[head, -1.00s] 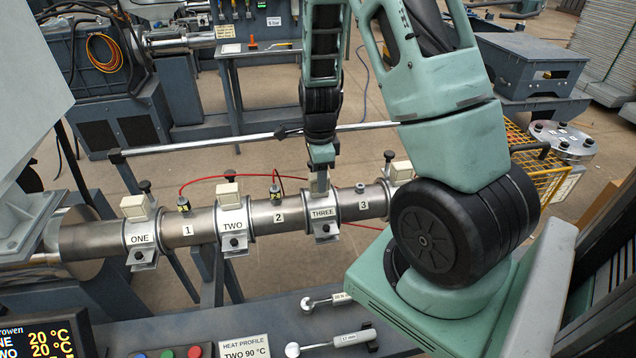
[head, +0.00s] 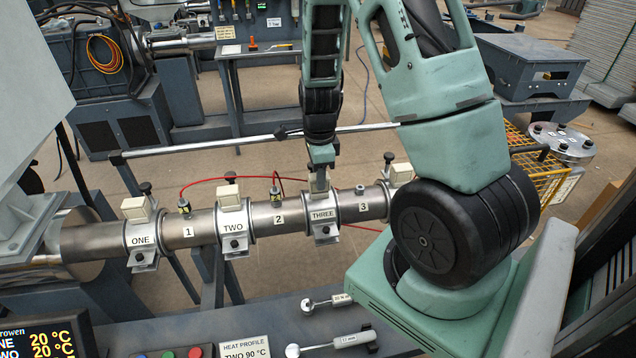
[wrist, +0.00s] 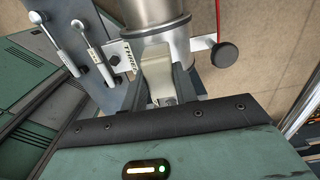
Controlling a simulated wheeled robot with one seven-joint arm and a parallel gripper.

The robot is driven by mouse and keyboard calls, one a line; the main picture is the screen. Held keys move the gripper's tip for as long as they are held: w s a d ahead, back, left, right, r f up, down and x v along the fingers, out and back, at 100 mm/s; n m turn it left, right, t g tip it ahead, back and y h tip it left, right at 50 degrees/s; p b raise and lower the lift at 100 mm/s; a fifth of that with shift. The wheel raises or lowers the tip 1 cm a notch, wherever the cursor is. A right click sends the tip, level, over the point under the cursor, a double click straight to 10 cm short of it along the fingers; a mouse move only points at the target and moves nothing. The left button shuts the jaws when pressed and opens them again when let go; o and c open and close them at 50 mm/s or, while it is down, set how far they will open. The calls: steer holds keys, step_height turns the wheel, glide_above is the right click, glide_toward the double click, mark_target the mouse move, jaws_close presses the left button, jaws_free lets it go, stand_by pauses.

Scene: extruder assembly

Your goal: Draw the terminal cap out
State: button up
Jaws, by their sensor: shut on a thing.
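The heater band marked THREE (head: 323,215) is clamped around the steel barrel (head: 365,203). My gripper (head: 320,178) points down onto the top of this band. In the wrist view my gripper (wrist: 167,88) has a finger on each side of the cream terminal cap (wrist: 158,75) and is shut on it. The cap stands at the band, and I cannot see a gap between them. In the head view the cap is mostly hidden by the fingers.
Bands ONE (head: 140,240) and TWO (head: 234,228) carry cream caps (head: 138,210) and (head: 229,197). A red cable (head: 225,180) loops behind the barrel. A black knob (wrist: 224,54) stands close to my gripper. Two wrenches (head: 340,341) lie on the front bench.

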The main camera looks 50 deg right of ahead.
steer(key=shift+r+p, duration=3.35)
steer(key=shift+r, duration=0.2)
steer(key=shift+f, duration=0.1)
